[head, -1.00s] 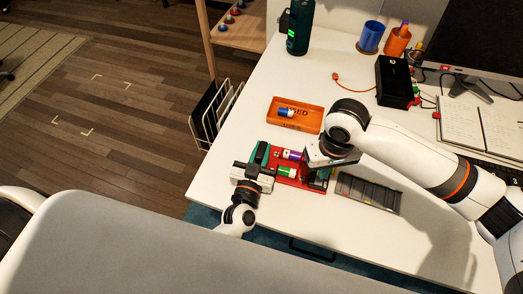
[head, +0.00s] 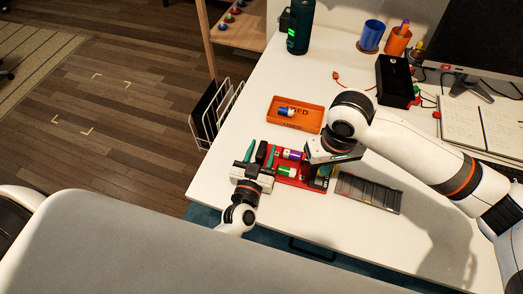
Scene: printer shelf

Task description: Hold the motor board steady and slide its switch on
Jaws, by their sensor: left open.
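The red motor board (head: 286,181) lies on the white desk near its front edge. A purple-and-white battery (head: 292,155) and a green-and-white battery (head: 286,172) sit in it. My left gripper (head: 260,152) is at the board's left end, its two green-tipped fingers spread apart. A black part shows between these fingers; I cannot tell if they touch it. My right gripper (head: 323,172) is over the board's right end and covers it. Its fingertips are mostly hidden, so its opening is unclear. I cannot make out the switch.
An orange tray (head: 312,127) holding a blue-and-white battery (head: 286,112) lies behind the board. A dark grey slotted tray (head: 368,193) lies to the right. A black box (head: 394,82), cups and a green bottle (head: 300,27) stand further back. The desk's left side is clear.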

